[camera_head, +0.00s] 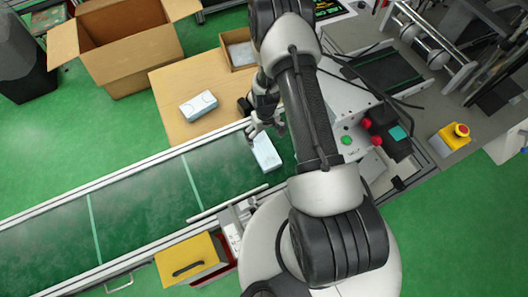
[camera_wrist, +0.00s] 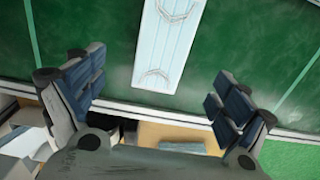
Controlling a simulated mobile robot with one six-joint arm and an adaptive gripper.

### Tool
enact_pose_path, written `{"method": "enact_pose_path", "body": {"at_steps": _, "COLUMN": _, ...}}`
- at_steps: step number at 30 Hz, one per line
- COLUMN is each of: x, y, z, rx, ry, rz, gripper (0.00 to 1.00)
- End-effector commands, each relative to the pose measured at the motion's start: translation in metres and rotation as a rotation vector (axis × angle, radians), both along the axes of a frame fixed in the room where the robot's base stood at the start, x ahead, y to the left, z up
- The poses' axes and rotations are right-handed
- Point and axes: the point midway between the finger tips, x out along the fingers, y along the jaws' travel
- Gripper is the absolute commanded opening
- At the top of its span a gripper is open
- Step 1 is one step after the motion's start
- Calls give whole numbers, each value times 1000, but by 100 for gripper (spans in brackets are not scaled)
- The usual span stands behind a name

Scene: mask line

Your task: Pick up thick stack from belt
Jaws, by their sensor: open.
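A pale blue-white stack of masks (camera_head: 265,153) lies flat on the green conveyor belt (camera_head: 140,205), close to its far edge. In the wrist view the stack (camera_wrist: 168,42) shows thin looped ear straps at both ends and lies beyond the fingers, centred between them. My gripper (camera_head: 262,128) is open and empty, at the far end of this stack in the head view. The wrist view shows its fingers (camera_wrist: 156,82) spread wide on both sides of the stack's near end. I cannot tell how high they are above the belt.
A similar stack (camera_head: 199,105) lies on the wooden table (camera_head: 170,82) behind the belt. An open cardboard box (camera_head: 135,70) and a small wooden tray (camera_head: 240,50) stand farther back. Machinery with red and green buttons (camera_head: 347,140) is to the right. A belt rail (camera_head: 228,203) runs in front.

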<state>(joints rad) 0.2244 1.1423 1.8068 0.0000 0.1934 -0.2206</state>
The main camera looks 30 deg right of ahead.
Motion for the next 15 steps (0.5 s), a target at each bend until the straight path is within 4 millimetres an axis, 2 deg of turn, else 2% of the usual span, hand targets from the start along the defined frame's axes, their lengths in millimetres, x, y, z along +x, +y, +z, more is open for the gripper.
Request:
{"method": "enact_pose_path", "body": {"at_steps": 1, "x": -1, "y": 0, "z": -15, "rx": 0, "ry": 2, "rz": 0, "gripper": 93}}
{"method": "enact_pose_path", "body": {"at_steps": 6, "x": -1, "y": 1, "z": -46, "rx": 0, "ry": 2, "rz": 0, "gripper": 93}}
{"method": "enact_pose_path", "body": {"at_steps": 15, "x": 0, "y": 1, "z": -64, "rx": 0, "ry": -1, "rz": 0, "gripper": 93}}
